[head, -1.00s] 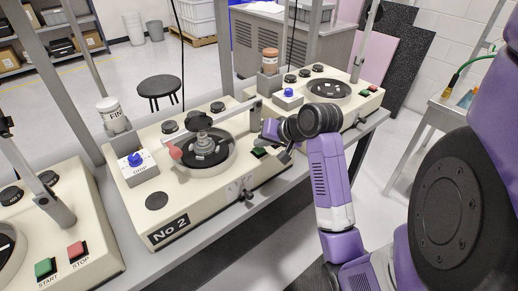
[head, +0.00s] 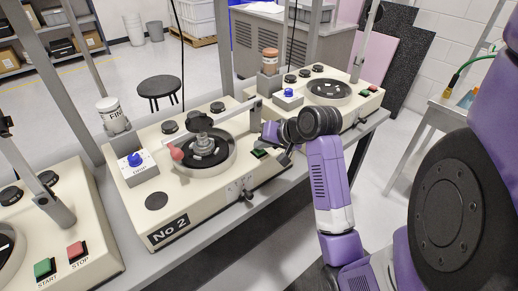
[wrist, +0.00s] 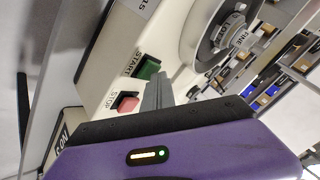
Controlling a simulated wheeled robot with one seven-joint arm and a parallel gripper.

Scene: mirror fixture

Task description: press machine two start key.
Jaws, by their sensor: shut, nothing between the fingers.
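Machine two (head: 215,185) is a cream bench unit labelled "No 2" with a round polishing bowl. Its green start key (head: 260,153) is on the front right of the top in the head view. In the wrist view the green start key (wrist: 148,67), labelled START, is beside the red stop key (wrist: 126,103). My gripper (wrist: 158,80) is shut and empty, its fingertips close to the start key's edge. I cannot tell whether they touch it. In the head view my gripper (head: 286,157) is at the machine's right end, and the stop key is hidden.
A similar machine with start and stop keys (head: 60,258) stands at the left, and another (head: 330,92) at the back right. A post and arm (head: 225,112) rise over machine two's bowl. A blue-button box (head: 135,166) is at its left. The aisle floor in front is clear.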

